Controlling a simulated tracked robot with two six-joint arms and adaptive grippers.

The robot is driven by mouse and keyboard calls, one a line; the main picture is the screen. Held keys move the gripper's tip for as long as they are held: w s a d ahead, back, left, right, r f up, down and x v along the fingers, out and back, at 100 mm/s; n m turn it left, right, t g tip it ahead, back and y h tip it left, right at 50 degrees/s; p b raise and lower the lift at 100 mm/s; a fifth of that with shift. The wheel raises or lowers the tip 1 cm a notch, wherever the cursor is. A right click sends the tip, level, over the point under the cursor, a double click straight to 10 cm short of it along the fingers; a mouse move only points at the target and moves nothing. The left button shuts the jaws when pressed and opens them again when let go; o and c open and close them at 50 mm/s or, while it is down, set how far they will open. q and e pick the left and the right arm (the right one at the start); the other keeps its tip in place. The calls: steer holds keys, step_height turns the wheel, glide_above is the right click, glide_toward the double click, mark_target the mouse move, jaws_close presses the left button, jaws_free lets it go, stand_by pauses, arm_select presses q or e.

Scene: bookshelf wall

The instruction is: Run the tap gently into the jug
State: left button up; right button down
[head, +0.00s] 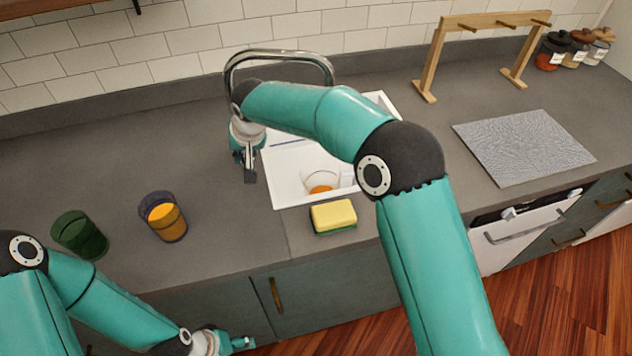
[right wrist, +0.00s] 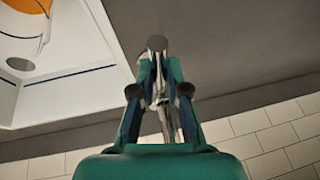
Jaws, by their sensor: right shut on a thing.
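The chrome tap (head: 285,54) arches over the back of the white sink (head: 286,190). A clear vessel with orange in it, which looks like the jug (head: 321,182), sits in the sink near its front. It also shows at the top left of the right wrist view (right wrist: 30,8). My right gripper (head: 249,172) is at the sink's left edge. In the right wrist view its fingers (right wrist: 160,95) are shut on a thin metal piece, apparently the tap lever (right wrist: 157,44); the fingers hide most of it. I see no clear water stream. My left gripper (head: 240,343) is low, in front of the counter.
A yellow-green sponge (head: 333,216) lies before the sink. An orange-filled glass (head: 164,217) and a green glass (head: 80,234) stand at left. A grey mat (head: 524,147), wooden rack (head: 432,64) and jars (head: 575,46) are at right. The counter's back left is clear.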

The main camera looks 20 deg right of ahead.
steer(key=shift+f, duration=0.1)
steer(key=shift+a+m+b, duration=0.4)
steer(key=shift+m+b, duration=0.25)
steer(key=shift+m, duration=0.05)
steer(key=shift+a+h, duration=0.1)
steer(key=shift+h, duration=0.3)
steer(key=shift+m, duration=0.3)
steer(key=shift+a, duration=0.25)
steer(key=shift+w+a+m+h+b, duration=0.2)
steer(key=shift+m+h+b, duration=0.15)
steer(key=shift+m, duration=0.45)
steer(key=shift+s, duration=0.1)
stand_by(5.3)
